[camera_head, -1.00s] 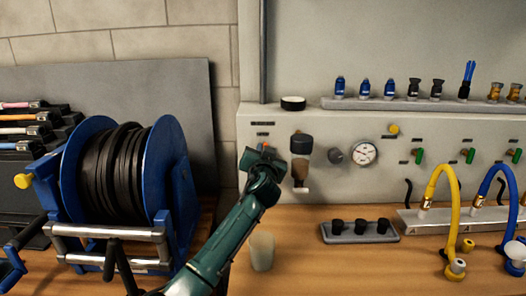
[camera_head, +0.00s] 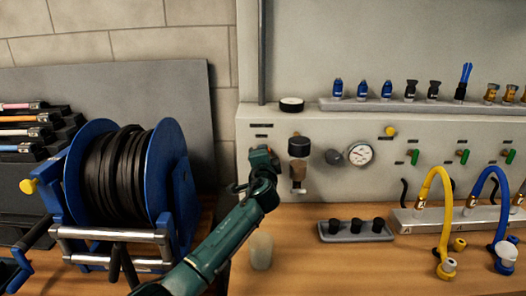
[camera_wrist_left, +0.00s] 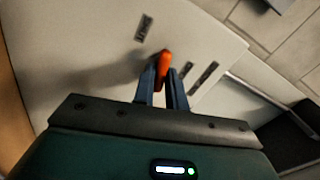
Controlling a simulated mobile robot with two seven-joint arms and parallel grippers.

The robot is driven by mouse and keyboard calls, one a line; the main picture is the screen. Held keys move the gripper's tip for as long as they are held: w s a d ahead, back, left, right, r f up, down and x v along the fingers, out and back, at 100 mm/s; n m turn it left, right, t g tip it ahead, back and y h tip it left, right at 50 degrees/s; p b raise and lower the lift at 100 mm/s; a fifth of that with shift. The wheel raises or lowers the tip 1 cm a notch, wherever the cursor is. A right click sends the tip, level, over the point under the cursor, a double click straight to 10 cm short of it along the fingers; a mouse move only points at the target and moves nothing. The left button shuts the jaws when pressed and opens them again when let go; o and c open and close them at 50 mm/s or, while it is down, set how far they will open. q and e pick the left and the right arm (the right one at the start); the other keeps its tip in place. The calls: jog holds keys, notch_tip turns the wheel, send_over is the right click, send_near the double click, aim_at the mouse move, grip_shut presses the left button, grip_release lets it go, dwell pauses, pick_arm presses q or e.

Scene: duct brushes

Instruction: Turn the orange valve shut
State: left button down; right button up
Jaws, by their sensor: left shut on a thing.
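The orange valve (camera_wrist_left: 165,62) shows in the left wrist view as a small orange handle on the pale panel. My left gripper (camera_wrist_left: 162,80) is shut on it, with one dark finger on each side of the handle. In the head view my left gripper (camera_head: 262,158) is against the front of the panel, left of the dark-capped filter unit, and largely hides the valve. My right gripper is in neither view.
A translucent cup (camera_head: 261,250) stands below my arm. A blue hose reel (camera_head: 172,185) is at left.

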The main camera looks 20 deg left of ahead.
pick_arm(q)
jog(key=shift+m+p, duration=0.45)
jog(key=shift+m, duration=0.85)
jog(key=c, duration=1.5)
grip_release()
jog(key=shift+o, duration=0.2)
jog(key=shift+s, duration=0.1)
jog(key=v, duration=1.3)
